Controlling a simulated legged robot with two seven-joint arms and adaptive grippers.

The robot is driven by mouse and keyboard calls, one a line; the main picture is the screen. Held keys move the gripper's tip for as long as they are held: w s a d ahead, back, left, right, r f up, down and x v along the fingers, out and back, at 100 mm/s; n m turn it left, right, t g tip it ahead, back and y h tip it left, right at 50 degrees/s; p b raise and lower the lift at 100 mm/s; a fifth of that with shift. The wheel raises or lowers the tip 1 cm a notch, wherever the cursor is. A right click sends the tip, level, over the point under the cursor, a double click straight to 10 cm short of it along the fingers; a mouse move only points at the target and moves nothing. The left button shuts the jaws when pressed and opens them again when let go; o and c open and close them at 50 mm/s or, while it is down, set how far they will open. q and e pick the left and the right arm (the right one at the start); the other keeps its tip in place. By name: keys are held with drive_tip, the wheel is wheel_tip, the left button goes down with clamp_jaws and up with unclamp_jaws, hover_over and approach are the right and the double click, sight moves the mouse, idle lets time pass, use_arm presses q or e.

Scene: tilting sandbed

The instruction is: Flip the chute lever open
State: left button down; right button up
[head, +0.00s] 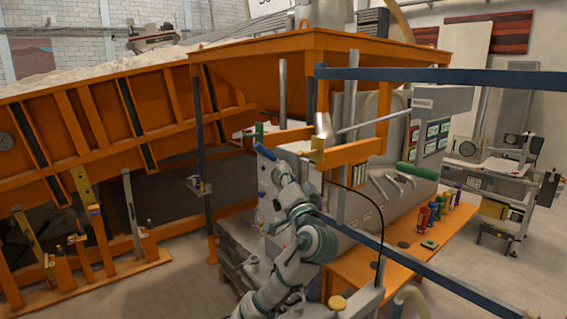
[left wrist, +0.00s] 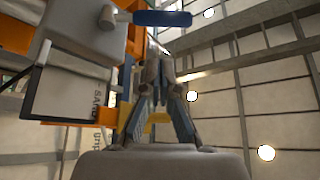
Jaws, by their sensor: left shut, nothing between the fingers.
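A lever with a blue handle (head: 266,152) stands at the near left edge of the grey machine under the orange hopper. I cannot tell for sure that it is the chute lever. My left gripper (head: 279,168) is just below and to the right of that handle. In the left wrist view a blue handle (left wrist: 162,18) lies across the top, on a grey block (left wrist: 85,30). There, my left gripper (left wrist: 160,72) points up toward the handle, its fingers together and empty, seemingly apart from it. My right gripper is not in view.
Another green handle (head: 417,170) sticks out from the grey machine. A dark blue rail (head: 440,78) crosses in front at right. Several coloured cylinders (head: 437,211) stand on the orange bench (head: 375,262). The tilted orange sandbed (head: 85,110) fills the left.

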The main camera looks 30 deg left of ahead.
sight(268, 156)
use_arm(q)
drive_tip(key=p+x, duration=0.3)
drive_tip(key=x, duration=0.6)
drive_tip(key=shift+a+f+p, duration=0.15)
drive_tip(key=shift+p, duration=0.25)
drive_tip(key=shift+s, duration=0.1)
drive_tip(key=f+n+y+b, duration=0.1)
drive_tip(key=n+b, duration=0.1)
drive_tip(key=s+n+g+y+b, duration=0.1)
drive_tip(key=b, duration=0.1)
drive_tip(key=f+n+b, duration=0.1)
drive_tip(key=n+b, duration=0.1)
drive_tip(key=shift+s+a+f+n+g+y+b, duration=0.1)
drive_tip(key=shift+s+f+n+g+y+b, duration=0.05)
drive_tip(key=shift+f+n+g+y+b, duration=0.2)
drive_tip(key=shift+s+a+f+n+g+y+b, duration=0.15)
drive_tip(key=shift+f+n+g+y+b, duration=0.9)
drive_tip(key=shift+n, duration=0.95)
drive_tip(key=shift+s+a+f+n+g+y+b, duration=0.1)
drive_tip(key=shift+s+f+n+g+y, duration=0.15)
drive_tip(key=shift+f+n+g, duration=1)
drive_tip(key=shift+s+f+n+g+y+b, duration=0.1)
drive_tip(key=shift+f+n+g+y+b, duration=0.45)
drive_tip(key=shift+n+g, duration=1.55)
drive_tip(key=shift+n+t, duration=0.5)
drive_tip(key=shift+t, duration=0.15)
